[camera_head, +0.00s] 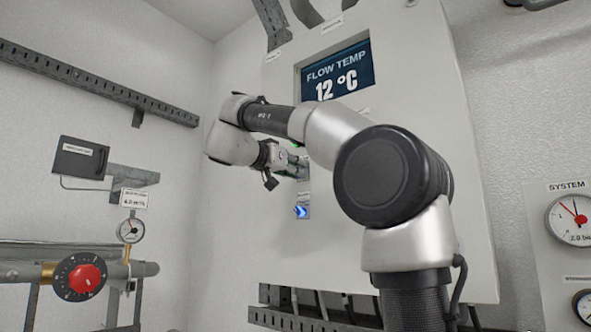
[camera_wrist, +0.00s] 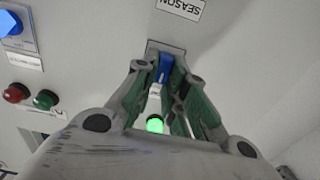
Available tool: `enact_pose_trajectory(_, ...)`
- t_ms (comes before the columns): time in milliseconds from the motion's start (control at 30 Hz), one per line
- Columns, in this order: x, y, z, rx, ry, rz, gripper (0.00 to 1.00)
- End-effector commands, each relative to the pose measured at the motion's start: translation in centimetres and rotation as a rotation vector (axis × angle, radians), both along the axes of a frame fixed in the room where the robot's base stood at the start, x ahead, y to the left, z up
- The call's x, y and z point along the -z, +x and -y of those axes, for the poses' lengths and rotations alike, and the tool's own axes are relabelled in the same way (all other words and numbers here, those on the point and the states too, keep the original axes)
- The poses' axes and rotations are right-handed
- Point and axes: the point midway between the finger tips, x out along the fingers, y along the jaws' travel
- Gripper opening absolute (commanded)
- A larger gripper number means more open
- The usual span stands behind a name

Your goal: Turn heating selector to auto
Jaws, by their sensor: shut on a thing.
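My gripper (camera_head: 299,170) reaches the front of the light cabinet. In the wrist view my gripper (camera_wrist: 164,72) is shut around a blue selector handle (camera_wrist: 165,67), with a green-padded finger on each side. The handle stands roughly upright in that picture on a grey plate (camera_wrist: 158,46). A label reading SEASON (camera_wrist: 180,8), upside down, is beyond this plate. I cannot read a heating label or the selector's position marks. In the head view the held handle is hidden by my gripper. Another blue selector (camera_head: 301,211) shows below it.
A lit green lamp (camera_wrist: 155,125) is between my fingers. Another blue selector (camera_wrist: 11,23), a red button (camera_wrist: 15,93) and a green button (camera_wrist: 46,99) are at left. The cabinet display (camera_head: 337,75) reads FLOW TEMP 12 °C. A red-centred dial (camera_head: 83,278) and pipes are at lower left.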

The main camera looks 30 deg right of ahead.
Motion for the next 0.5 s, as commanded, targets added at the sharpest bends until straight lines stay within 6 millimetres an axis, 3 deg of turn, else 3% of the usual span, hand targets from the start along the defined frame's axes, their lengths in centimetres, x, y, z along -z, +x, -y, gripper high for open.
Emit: enact_pose_trajectory(500, 0.01, -0.25, 0.18, 0.001, 0.091, 0.26, 0.0)
